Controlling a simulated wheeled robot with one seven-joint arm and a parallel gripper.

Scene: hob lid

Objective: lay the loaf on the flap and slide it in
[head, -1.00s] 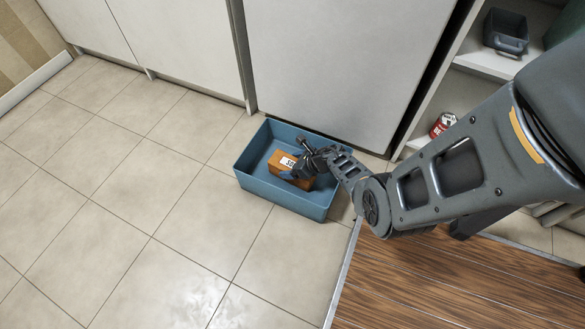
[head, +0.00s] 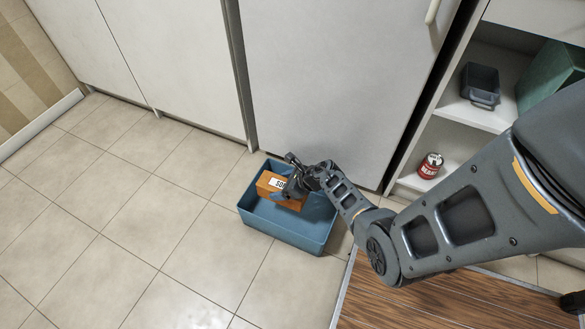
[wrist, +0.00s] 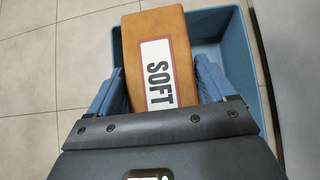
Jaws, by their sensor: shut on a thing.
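The loaf is an orange-brown block (head: 267,187) with a white label; in the wrist view the loaf (wrist: 152,30) shows the label reading "SOFT". My gripper (head: 292,188) is shut on it, with one blue-grey finger on each side in the wrist view (wrist: 160,88). The loaf is over the blue bin (head: 290,237) on the floor, seemingly at about rim height. The bin's wall also shows behind the loaf in the wrist view (wrist: 255,60). No flap can be made out in these views.
A tall pale door (head: 340,80) stands right behind the bin. Open shelves at the right hold a dark tin (head: 480,83), a green box (head: 550,75) and a red can (head: 430,165). A wooden surface (head: 400,305) is at lower right. The tiled floor at left is clear.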

